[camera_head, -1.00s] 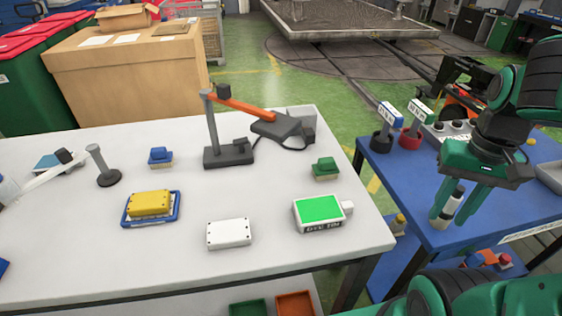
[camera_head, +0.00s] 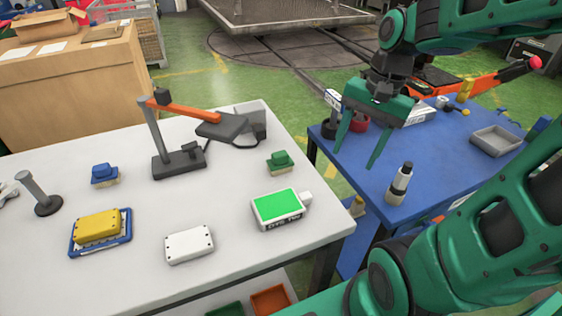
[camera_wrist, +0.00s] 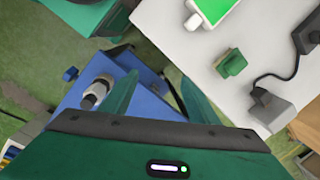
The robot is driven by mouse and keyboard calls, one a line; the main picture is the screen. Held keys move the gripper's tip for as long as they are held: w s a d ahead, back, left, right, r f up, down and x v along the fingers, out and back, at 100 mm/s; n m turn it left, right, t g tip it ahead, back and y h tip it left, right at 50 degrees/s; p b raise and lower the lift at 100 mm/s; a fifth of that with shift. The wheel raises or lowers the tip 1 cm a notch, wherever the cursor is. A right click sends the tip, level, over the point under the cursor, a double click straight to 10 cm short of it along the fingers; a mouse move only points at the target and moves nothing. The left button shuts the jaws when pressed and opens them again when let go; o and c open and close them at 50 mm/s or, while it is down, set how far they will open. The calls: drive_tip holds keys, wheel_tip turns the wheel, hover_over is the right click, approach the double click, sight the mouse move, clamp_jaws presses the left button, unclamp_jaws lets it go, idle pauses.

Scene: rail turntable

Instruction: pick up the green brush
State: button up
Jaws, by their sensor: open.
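The green brush (camera_head: 280,161), a small green block with a grip on top and pale bristles below, stands on the white table (camera_head: 226,215) near its right side. It also shows in the wrist view (camera_wrist: 231,63), right of the fingers. My gripper (camera_head: 358,152) is open and empty, with its fingers pointing down over the left part of the blue table (camera_head: 440,165), to the right of the brush and apart from it. The fingers also show in the wrist view (camera_wrist: 160,98).
A green-screened device (camera_head: 278,208) lies in front of the brush. A stand with an orange arm (camera_head: 178,160) and a dark grey device (camera_head: 232,126) are to its left. A blue brush (camera_head: 104,174) is farther left. A black-and-white bottle (camera_head: 399,184) stands on the blue table.

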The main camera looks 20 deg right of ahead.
sight(281, 153)
drive_tip(key=w+a+r+m+y, duration=0.2)
drive_tip(key=w+a+m, duration=0.45)
drive_tip(key=w, duration=0.55)
drive_tip(key=shift+m+y, duration=0.3)
drive_tip(key=shift+m, duration=0.05)
drive_tip(key=a+f, duration=0.4)
drive_tip(key=f, duration=0.1)
drive_tip(key=shift+w, duration=0.2)
drive_tip(key=shift+a+x, duration=0.2)
drive_tip(key=shift+x, duration=1.1)
drive_tip(key=shift+a+x, duration=0.2)
drive_tip(key=shift+x, duration=1.1)
drive_tip(key=shift+s+r, duration=0.1)
drive_tip(key=shift+r, duration=0.05)
drive_tip(key=c, duration=1.1)
drive_tip(key=shift+c, duration=0.2)
